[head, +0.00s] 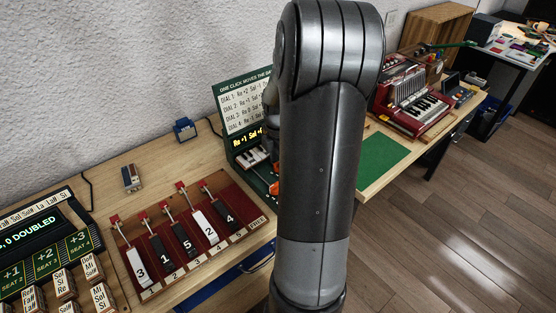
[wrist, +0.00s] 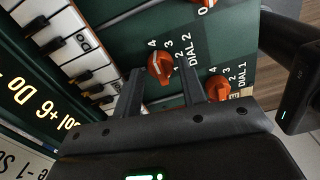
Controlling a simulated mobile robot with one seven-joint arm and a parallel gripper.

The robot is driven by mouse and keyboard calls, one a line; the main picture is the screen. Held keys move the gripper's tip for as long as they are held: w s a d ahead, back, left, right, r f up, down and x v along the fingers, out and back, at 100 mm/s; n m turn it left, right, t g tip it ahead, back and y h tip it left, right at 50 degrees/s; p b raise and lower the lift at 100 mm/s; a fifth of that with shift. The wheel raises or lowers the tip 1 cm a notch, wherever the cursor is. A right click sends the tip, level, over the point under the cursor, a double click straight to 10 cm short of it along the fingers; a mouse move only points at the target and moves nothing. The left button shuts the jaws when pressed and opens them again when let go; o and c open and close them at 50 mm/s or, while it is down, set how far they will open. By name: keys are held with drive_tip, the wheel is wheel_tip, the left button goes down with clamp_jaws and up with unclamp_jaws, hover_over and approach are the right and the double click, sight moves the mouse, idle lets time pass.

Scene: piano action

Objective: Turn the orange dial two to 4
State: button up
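In the wrist view, the orange dial two (wrist: 160,68) sits on a green panel (wrist: 115,20) beside the label DIAL 2, with small white numbers up to 4 around it. A pale pointer mark shows on its face; I cannot tell for sure which number it meets. My gripper (wrist: 160,80) is open, its two fingers reaching toward the panel on either side of dial two. Contact with the dial is not clear. In the head view, my arm hides my gripper and most of the dials; a bit of orange (head: 274,188) shows at its left edge.
Orange dial one (wrist: 218,88) lies close to the right finger, and another orange dial (wrist: 206,3) is at the top edge. Piano keys (wrist: 55,32) and a lit yellow display (wrist: 30,105) lie left. A red hammer rack (head: 180,235) stands beside the panel box.

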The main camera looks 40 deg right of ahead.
wheel_tip(320, 180, up, 10)
idle(0.4)
drive_tip(key=shift+o, duration=1.4)
drive_tip(key=shift+m, duration=0.3)
drive_tip(key=m, duration=0.6)
drive_tip(key=shift+f+m, duration=0.1)
drive_tip(key=shift+m, duration=0.3)
wheel_tip(320, 180, down, 11)
drive_tip(key=m, duration=0.9)
